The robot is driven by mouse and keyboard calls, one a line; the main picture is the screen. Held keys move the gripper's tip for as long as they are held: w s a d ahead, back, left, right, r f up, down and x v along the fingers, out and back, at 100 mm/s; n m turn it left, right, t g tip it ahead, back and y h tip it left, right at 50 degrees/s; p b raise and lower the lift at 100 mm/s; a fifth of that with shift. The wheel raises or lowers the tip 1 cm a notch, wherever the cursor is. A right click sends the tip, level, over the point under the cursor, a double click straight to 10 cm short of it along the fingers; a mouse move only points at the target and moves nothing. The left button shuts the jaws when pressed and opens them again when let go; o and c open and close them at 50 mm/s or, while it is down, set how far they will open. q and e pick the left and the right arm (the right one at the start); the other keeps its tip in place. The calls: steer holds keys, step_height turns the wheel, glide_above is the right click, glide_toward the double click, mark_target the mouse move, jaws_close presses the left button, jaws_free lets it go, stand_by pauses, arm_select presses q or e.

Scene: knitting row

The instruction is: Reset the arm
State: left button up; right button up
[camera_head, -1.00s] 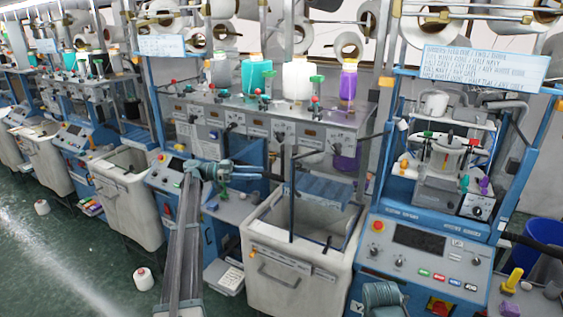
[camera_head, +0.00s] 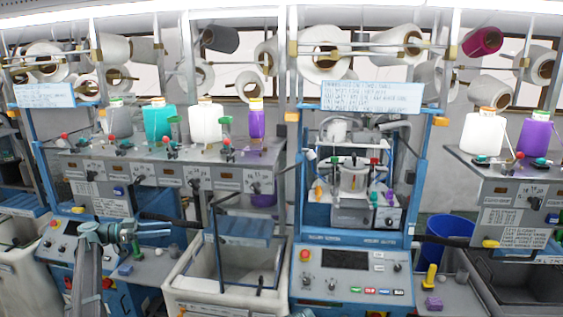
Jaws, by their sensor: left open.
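My left arm comes up from the lower left, and its grey-teal left gripper (camera_head: 150,229) points right in front of the left knitting machine. It is open, with nothing seen between its fingers. It appears in front of the small grey shelf (camera_head: 160,268), left of the white bin (camera_head: 190,294). Whether it touches anything there I cannot tell. My right gripper is not in view.
A knitting machine with a blue control panel (camera_head: 352,277) stands in the middle. A blue bin (camera_head: 446,236) and a yellow-topped tool (camera_head: 430,277) are to its right. Bottles, including a teal one (camera_head: 158,122), stand on the left machine. Yarn cones hang above.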

arm_select(q)
steer(key=s+d+f+n+g+y, duration=0.1)
steer(key=s+d+f+n+y, duration=0.1)
steer(key=s+d+f, duration=0.3)
steer(key=s+d+f+n+g+y, duration=0.1)
steer(key=s+d+f+n+y, duration=0.15)
steer(key=d, duration=0.55)
steer(key=s+d+f+n+g+y, duration=0.1)
steer(key=s+d+f+n+y, duration=0.1)
steer(key=s+d+f, duration=0.3)
steer(key=s+d+f+n+y, duration=0.2)
steer(key=s+f+y, duration=0.1)
steer(key=s, duration=0.3)
steer(key=s+d+f+n+g+y, duration=0.1)
steer(key=s+f+n+y, duration=0.25)
steer(key=s, duration=0.35)
steer(key=s+d+f+n+y, duration=0.2)
steer(key=s+y, duration=0.2)
steer(key=s, duration=0.2)
steer(key=s+d+f+m+b, duration=0.2)
steer(key=d+f+b, duration=0.3)
steer(key=f+b, duration=0.3)
steer(key=s+d+f+m+g+b, duration=0.1)
steer(key=s+d+f+m+b, duration=0.1)
steer(key=d+f+b, duration=0.3)
step_height(320, 180, down, 3)
steer(key=s+b, duration=0.1)
steer(key=b, duration=0.2)
steer(key=shift+s+r+y, duration=0.15)
steer(key=shift+y, duration=0.15)
